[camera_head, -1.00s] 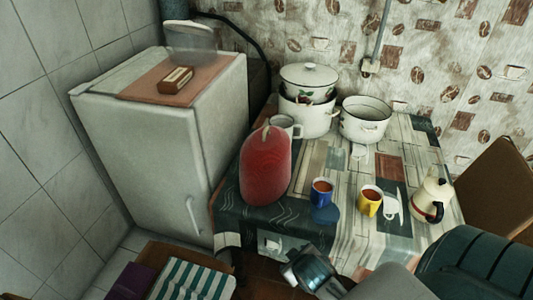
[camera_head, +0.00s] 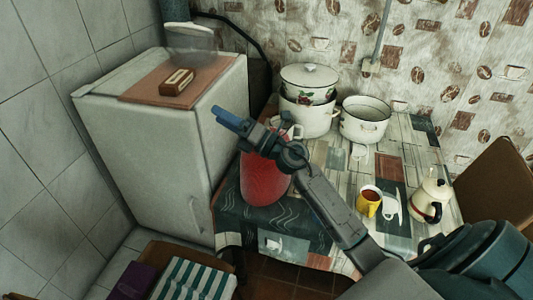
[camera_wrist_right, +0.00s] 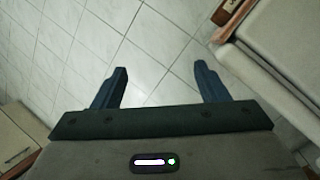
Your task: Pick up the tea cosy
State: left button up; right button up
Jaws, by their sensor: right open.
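The tea cosy (camera_head: 265,181) is a red dome standing upright near the left edge of the table, beside the fridge. My right arm passes in front of it in the head view and hides its top. My right gripper (camera_head: 222,117) points left, in front of the fridge side, with its fingertips to the left of the tea cosy's top. In the right wrist view the right gripper (camera_wrist_right: 160,80) is open and empty, its two fingers wide apart over floor tiles. The tea cosy is not in the wrist view. My left gripper is not in view.
White enamel pots (camera_head: 308,115) and an open pot (camera_head: 364,120) stand behind on the table (camera_head: 400,240). A yellow cup (camera_head: 368,203) and a cream coffee pot (camera_head: 430,201) are to the right. The fridge (camera_head: 165,150) closes off the left side. Striped cloth (camera_head: 195,279) lies below.

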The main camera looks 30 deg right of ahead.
jog(key=w+d+f+n+g+h, duration=0.3)
jog(key=w+d+n+g, duration=0.15)
jog(key=n+g, duration=0.6)
jog(key=s+d+g+h, duration=0.2)
jog(key=d+g+h, duration=0.35)
jog(key=d, duration=0.85)
jog(key=shift+t+h, duration=0.6)
jog(key=shift+h, duration=0.25)
jog(key=x, duration=0.1)
jog(key=p+x, duration=0.1)
jog(key=x, duration=0.1)
jog(key=p+x, duration=0.1)
jog(key=x, duration=0.1)
jog(key=shift+w+d, duration=0.2)
jog(key=shift+d, duration=0.05)
jog(key=p+x, duration=0.1)
jog(key=x, duration=0.1)
jog(key=p+x, duration=0.2)
jog(key=shift+w+d+f, duration=0.1)
jog(key=shift+d+f, duration=0.05)
jog(key=shift+f, duration=0.25)
jog(key=shift+w+f, duration=0.1)
jog(key=shift+f, duration=0.15)
jog(key=c, duration=1.4)
jog(key=shift+r, duration=0.1)
